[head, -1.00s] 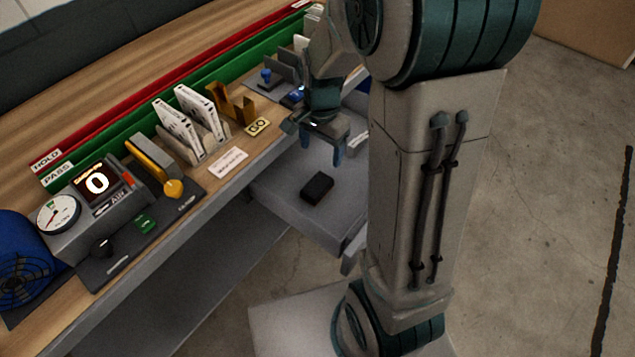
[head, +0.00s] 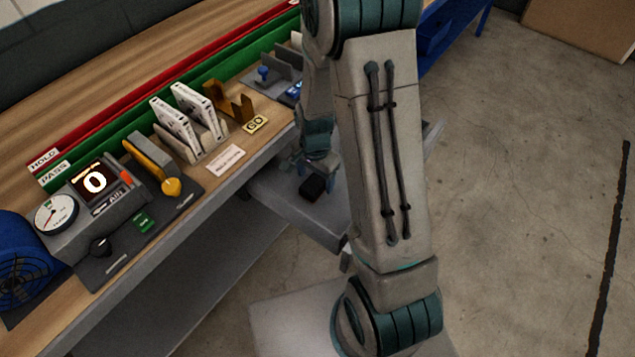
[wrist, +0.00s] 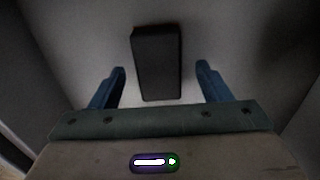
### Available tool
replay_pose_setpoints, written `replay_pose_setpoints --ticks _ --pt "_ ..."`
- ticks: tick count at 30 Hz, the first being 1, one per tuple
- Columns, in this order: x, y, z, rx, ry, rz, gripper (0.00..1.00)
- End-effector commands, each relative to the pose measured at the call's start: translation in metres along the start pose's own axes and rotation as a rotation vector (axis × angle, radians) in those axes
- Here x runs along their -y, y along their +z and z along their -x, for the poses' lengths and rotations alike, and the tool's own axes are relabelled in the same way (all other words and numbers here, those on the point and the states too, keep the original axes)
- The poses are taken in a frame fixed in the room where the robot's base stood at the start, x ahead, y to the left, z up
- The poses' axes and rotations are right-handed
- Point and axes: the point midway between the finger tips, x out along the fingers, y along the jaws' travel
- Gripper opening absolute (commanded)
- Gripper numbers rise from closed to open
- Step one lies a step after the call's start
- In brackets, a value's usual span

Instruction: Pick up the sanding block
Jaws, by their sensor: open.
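The sanding block is a small black rectangular block (head: 312,187) lying in the open grey drawer (head: 268,200) below the bench edge. In the wrist view the black block (wrist: 157,62) lies ahead of and between my two blue fingers, with a gap on each side. My gripper (wrist: 160,85) is open and empty, pointing down into the drawer. In the head view my gripper (head: 317,168) is just above and beside the block, and my arm hides part of the drawer.
Drawer walls stand close on both sides in the wrist view. A blue fan (head: 22,265) is at far left.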

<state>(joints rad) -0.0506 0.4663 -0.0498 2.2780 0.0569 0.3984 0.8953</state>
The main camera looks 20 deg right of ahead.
Motion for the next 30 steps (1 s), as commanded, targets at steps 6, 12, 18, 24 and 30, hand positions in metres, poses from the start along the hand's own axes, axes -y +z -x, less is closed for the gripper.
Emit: replay_pose_setpoints --ticks 6,12,18,24,30 --pt "0.0000 0.0002 -0.0064 0.000 -0.001 0.000 0.71" --pt "-0.0001 0.0001 -0.0062 0.000 0.000 0.000 0.49" --pt "0.0000 0.0000 -0.0060 0.000 -0.001 0.000 0.16" --pt "0.0001 -0.0001 -0.0054 0.000 -0.001 0.000 0.16" --pt "0.0006 -0.0006 0.0031 -0.002 -0.003 0.000 0.16"
